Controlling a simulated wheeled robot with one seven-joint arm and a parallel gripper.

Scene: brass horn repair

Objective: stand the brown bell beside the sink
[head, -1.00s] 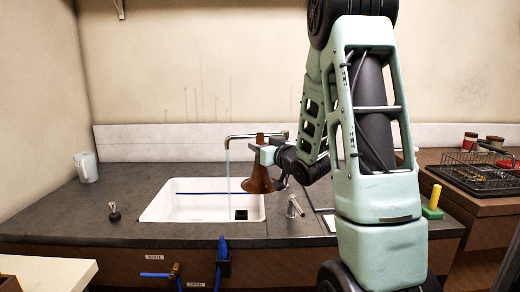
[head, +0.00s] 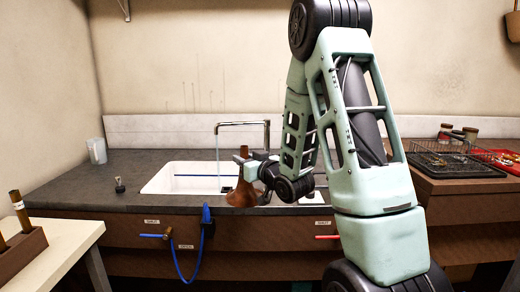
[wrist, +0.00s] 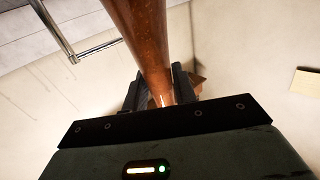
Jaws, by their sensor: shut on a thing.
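The brown bell (head: 241,194) is upright with its flared mouth down, in front of the right part of the white sink (head: 165,182). My gripper (head: 246,159) is shut on the bell's narrow upper part. In the wrist view the bell's brown tube (wrist: 146,45) runs between the two dark fingers (wrist: 160,92). The bell's rim overlaps the counter's front edge in the head view; I cannot tell whether it touches the counter. My arm hides part of the counter to the right of the bell.
A chrome faucet (head: 267,135) runs water into the sink. The dark counter (head: 85,190) holds a clear jug (head: 97,151) and a small black-knobbed item (head: 119,185). A wire rack (head: 440,150) stands at right. A pale table (head: 62,250) is at lower left. Counter left of the sink is mostly free.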

